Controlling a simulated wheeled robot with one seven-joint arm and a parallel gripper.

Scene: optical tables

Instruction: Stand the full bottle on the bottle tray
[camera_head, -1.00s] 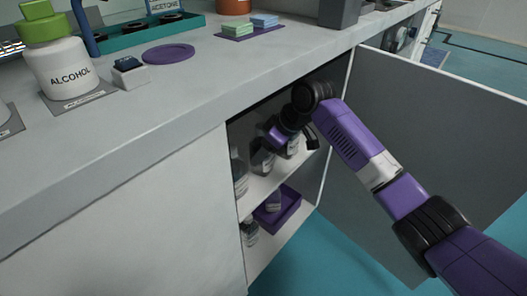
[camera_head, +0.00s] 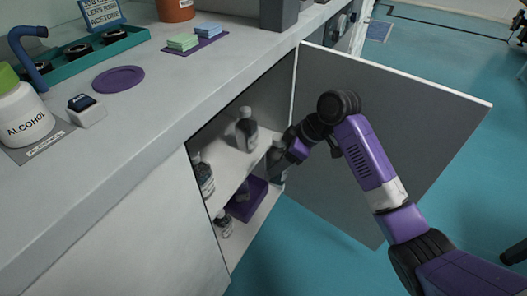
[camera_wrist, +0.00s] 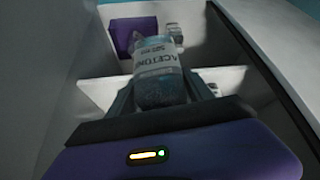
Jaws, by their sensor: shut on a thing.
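My gripper (camera_head: 288,152) is at the mouth of the open cabinet, below the counter. It is shut on a clear bottle with a white ACETONE label (camera_wrist: 158,62), which stands between the fingers in the wrist view. In the head view the held bottle (camera_head: 274,160) is partly hidden by my gripper. How full it is, I cannot tell for sure. A teal tray (camera_head: 72,75) with several black round holders lies on the counter at the upper left, with an acetone sign (camera_head: 103,12) behind it. I see no bottle in it.
The cabinet door (camera_head: 385,140) stands open on the right, beside my arm. Other bottles stand on the upper shelf (camera_head: 232,160); a purple bin (camera_head: 257,190) is on the lower one. The counter holds an alcohol bottle (camera_head: 22,115), a purple disc (camera_head: 118,79) and sponges (camera_head: 207,30).

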